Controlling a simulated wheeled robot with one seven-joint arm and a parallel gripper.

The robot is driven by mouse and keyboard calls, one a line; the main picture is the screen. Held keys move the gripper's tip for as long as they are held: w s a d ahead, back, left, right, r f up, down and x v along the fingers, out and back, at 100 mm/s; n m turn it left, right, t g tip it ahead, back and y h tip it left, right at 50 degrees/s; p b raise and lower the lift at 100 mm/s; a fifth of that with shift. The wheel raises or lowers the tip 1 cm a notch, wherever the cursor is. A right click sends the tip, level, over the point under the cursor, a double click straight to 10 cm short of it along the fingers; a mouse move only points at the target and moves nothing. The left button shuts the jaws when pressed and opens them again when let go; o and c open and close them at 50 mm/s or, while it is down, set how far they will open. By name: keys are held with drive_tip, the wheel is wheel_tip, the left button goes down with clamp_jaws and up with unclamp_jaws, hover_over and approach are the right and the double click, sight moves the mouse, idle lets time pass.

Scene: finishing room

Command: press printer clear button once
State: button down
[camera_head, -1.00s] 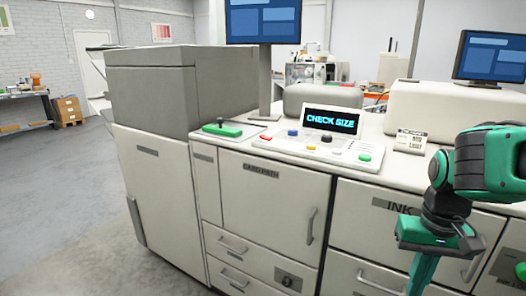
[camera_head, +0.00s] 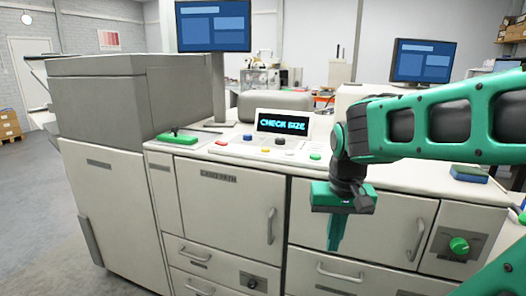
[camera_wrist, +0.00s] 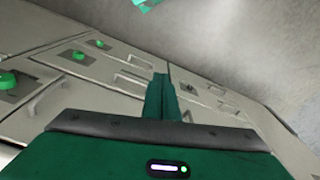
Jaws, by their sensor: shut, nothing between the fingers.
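The printer's control panel (camera_head: 236,151) lies on the cabinet top in the head view. Its display (camera_head: 283,123) reads "CHECK SIZE". Buttons on the panel include a red one (camera_head: 221,142), a blue one (camera_head: 247,137), a yellow one (camera_head: 265,149), a black one (camera_head: 280,141) and a green one (camera_head: 315,156). Their labels are too small to read, so I cannot tell which is clear. My gripper (camera_head: 335,246) is shut and empty, pointing down in front of the cabinet, below and right of the panel. Its fingers (camera_wrist: 160,98) show in the wrist view, with the panel out of sight.
Cabinet doors with handles (camera_head: 271,226) and a green knob (camera_head: 459,245) face me. Monitors (camera_head: 213,26) (camera_head: 424,61) stand behind. Open floor (camera_head: 35,190) lies at left.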

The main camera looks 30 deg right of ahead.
drive_tip(key=w+d+r+m+t+h, duration=0.1)
drive_tip(key=w+d+r+t, duration=0.1)
drive_tip(key=w+r, duration=0.5)
drive_tip(key=w+d+r+m+t+h, duration=0.1)
drive_tip(key=w+d+r, duration=0.2)
drive_tip(key=w, duration=0.8)
wheel_tip(320, 180, up, 12)
drive_tip(key=m+t, duration=0.3)
drive_tip(key=t, duration=0.2)
hover_over(266, 149)
drive_tip(key=shift+r, duration=0.15)
wheel_tip(266, 149, down, 8)
drive_tip(key=shift+f, duration=0.4)
drive_tip(key=shift+f, duration=0.1)
drive_tip(key=shift+s+f, duration=0.1)
drive_tip(key=shift+f, duration=0.15)
